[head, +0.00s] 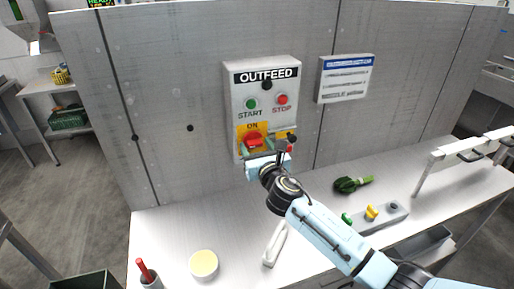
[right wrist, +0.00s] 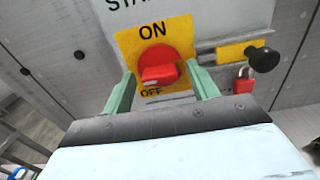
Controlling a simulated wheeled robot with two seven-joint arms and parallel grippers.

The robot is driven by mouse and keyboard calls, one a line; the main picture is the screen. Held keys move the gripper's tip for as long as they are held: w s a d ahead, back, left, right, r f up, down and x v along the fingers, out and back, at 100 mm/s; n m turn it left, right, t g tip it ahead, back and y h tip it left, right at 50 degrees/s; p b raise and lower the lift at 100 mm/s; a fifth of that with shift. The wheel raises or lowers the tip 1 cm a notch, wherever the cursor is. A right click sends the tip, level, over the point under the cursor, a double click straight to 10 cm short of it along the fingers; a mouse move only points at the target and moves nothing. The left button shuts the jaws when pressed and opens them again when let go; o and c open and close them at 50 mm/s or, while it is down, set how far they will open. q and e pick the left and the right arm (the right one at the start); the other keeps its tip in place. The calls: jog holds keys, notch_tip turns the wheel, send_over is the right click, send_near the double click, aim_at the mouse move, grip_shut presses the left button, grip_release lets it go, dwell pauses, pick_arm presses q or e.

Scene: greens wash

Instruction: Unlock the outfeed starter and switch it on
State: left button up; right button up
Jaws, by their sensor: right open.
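The outfeed starter box (head: 266,84) is fixed to the grey panel, with a green START button (head: 251,104) and a red STOP button (head: 282,99). Its red rotary switch (right wrist: 158,68) sits on a yellow plate (right wrist: 128,47) marked ON and OFF. My right gripper (right wrist: 160,88) is open, its green fingers on either side of the switch; contact cannot be told. A red padlock (right wrist: 243,82) hangs to the right of the switch, by a black knob (right wrist: 265,58) and a yellow tag (right wrist: 238,52). My left gripper is not in view.
A white bench (head: 170,225) runs below the panel. On it are a cream round tub (head: 204,264), a red-handled tool in a cup (head: 145,270), leafy greens (head: 352,184) and a grey control box (head: 385,218). A notice (head: 346,79) hangs right of the starter.

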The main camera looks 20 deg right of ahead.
jog(key=c, duration=1)
jog(key=shift+m, duration=0.3)
jog(key=m, duration=1.3)
jog(key=shift+m, duration=2.1)
